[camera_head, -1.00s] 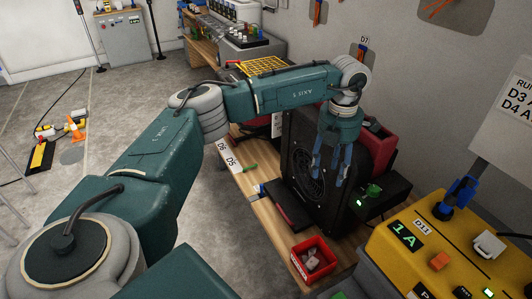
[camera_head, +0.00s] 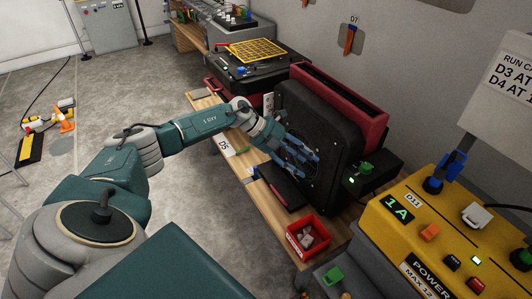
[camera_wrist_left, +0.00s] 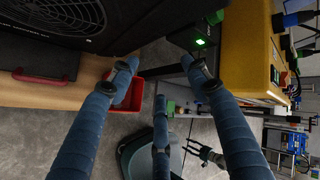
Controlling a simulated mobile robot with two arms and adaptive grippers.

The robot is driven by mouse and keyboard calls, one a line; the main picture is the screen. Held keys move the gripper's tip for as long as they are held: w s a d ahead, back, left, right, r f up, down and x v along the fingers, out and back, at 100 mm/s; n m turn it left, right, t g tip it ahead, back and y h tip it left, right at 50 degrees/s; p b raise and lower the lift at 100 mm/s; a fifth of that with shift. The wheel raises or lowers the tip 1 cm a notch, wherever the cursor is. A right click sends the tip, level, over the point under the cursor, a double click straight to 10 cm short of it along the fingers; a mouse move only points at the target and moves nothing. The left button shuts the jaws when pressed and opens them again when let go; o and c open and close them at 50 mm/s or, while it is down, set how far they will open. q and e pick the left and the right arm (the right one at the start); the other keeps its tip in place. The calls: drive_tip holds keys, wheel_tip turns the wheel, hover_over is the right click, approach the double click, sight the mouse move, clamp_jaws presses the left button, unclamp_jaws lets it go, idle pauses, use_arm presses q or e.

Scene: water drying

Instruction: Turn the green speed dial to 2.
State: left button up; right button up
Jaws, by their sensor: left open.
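The green speed dial (camera_head: 366,169) stands on top of a dark control box (camera_head: 372,180) at the right side of the large black fan (camera_head: 325,135). A small green-lit display is on the box's front; a green light also shows in the left wrist view (camera_wrist_left: 201,42). I cannot read the dial's setting. My left gripper (camera_head: 308,156) is in front of the fan's face, left of the dial and apart from it. Its blue fingers are spread and empty, as the left wrist view (camera_wrist_left: 160,72) shows. What looks like my right gripper (camera_wrist_left: 206,155) shows small and low there.
A red bin (camera_head: 308,236) with grey pieces stands on the wooden bench (camera_head: 238,165) before the fan. A yellow power unit (camera_head: 425,235) with buttons and plugs is to the right. A black case with a yellow grid (camera_head: 254,51) stands behind.

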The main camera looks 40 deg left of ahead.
use_arm(q)
drive_tip(key=a+f+n+t+y, duration=0.2)
drive_tip(key=a+f+n, duration=0.2)
drive_tip(key=a, duration=0.3)
drive_tip(key=a+f+n+t+y, duration=0.1)
drive_tip(key=a+f+n+t, duration=0.2)
drive_tip(key=a, duration=0.5)
drive_tip(key=shift+s+f+n+y, duration=0.2)
drive_tip(key=shift+f+n+y, duration=0.3)
drive_tip(key=shift+n, duration=0.3)
